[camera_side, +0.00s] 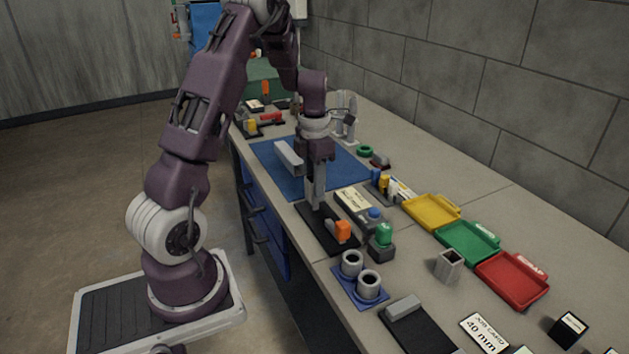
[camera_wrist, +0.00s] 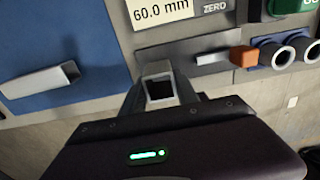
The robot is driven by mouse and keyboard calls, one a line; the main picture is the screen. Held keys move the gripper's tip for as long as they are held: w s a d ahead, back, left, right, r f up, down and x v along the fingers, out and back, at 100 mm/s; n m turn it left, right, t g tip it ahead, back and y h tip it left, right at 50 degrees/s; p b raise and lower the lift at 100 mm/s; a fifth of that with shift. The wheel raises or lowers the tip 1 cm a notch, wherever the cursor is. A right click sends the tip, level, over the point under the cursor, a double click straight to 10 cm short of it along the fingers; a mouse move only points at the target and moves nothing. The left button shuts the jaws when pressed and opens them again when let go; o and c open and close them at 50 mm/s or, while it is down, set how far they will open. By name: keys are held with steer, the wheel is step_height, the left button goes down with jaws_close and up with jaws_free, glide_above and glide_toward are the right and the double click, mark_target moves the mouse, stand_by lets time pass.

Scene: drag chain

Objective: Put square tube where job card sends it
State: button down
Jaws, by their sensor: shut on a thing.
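My gripper (camera_side: 318,180) points down over the dark plate of a measuring gauge (camera_side: 335,240). It is shut on a grey square tube (camera_wrist: 160,88), whose open square end shows between the fingers in the wrist view. I cannot tell whether the tube touches the plate. The gauge display (camera_wrist: 160,10) reads 60.0 mm; an orange block (camera_side: 343,229) sits at the plate's end. The job card (camera_side: 484,333) reads 40 mm. A second square tube (camera_side: 289,157) lies on the blue mat (camera_side: 340,172). A third (camera_side: 448,265) stands upright near the trays.
Yellow (camera_side: 431,211), green (camera_side: 467,242) and red (camera_side: 513,279) trays line the right side; the red one's label reads SCRAP. A blue base with two round sockets (camera_side: 361,282) and a green button box (camera_side: 381,240) stand near the gauge. Bench between sockets and trays is mostly clear.

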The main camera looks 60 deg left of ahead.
steer(key=shift+f, duration=1.6)
stand_by(0.5)
steer(key=c, duration=0.8)
jaws_free()
steer(key=shift+c, duration=0.2)
step_height(320, 180, up, 7)
